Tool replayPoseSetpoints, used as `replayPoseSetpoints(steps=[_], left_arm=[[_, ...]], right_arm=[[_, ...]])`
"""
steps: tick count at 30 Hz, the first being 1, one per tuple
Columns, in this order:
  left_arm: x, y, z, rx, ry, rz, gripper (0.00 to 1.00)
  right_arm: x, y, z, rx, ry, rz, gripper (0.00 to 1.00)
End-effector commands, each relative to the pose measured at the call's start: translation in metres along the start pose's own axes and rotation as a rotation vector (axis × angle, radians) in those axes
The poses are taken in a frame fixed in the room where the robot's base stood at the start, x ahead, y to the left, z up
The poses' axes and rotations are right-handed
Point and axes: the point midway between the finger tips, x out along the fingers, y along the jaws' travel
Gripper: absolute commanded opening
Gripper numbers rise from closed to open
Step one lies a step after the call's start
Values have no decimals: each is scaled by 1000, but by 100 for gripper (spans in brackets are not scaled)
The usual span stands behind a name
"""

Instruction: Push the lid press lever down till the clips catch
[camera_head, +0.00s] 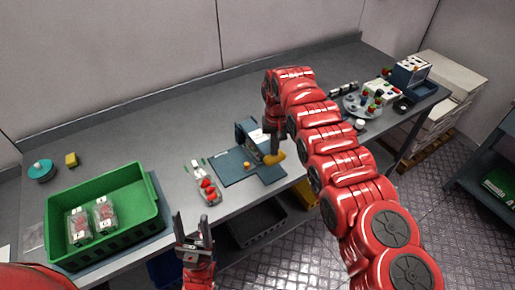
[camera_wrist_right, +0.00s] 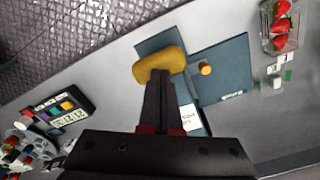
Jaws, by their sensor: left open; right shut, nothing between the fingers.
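The lid press (camera_head: 250,172) is a flat blue-grey plate with an upright part on the bench. Its lever has a thick yellow handle (camera_head: 275,158), which also shows in the right wrist view (camera_wrist_right: 158,66). My right gripper (camera_head: 274,146) is shut and empty, its fingertips at the handle; I cannot tell whether they touch. In the right wrist view, the fingers (camera_wrist_right: 160,80) overlap the handle's lower edge. The clips cannot be made out. My left gripper (camera_head: 193,225) is open and empty, in front of the bench's front edge, away from the press.
A small orange knob (camera_wrist_right: 205,69) sits on the press plate. A clear punnet of strawberries (camera_head: 209,194) stands left of the press. A green crate (camera_head: 128,228) holds two filled punnets at far left. A round tray (camera_head: 360,106) and a boxy device (camera_head: 411,72) stand at right.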

Motion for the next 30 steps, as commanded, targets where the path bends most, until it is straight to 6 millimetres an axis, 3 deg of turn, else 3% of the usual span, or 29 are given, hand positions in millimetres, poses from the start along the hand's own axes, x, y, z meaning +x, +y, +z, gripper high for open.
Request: replayPoseSetpoints(steps=[8, 30], left_arm=[[2, 0, 0, 0, 0, 0, 54], [10, 0, -2, 0, 0, 0, 54]], right_arm=[[-8, 0, 0, 0, 0, 0, 0], [-74, 0, 0, 0, 0, 0, 0]])
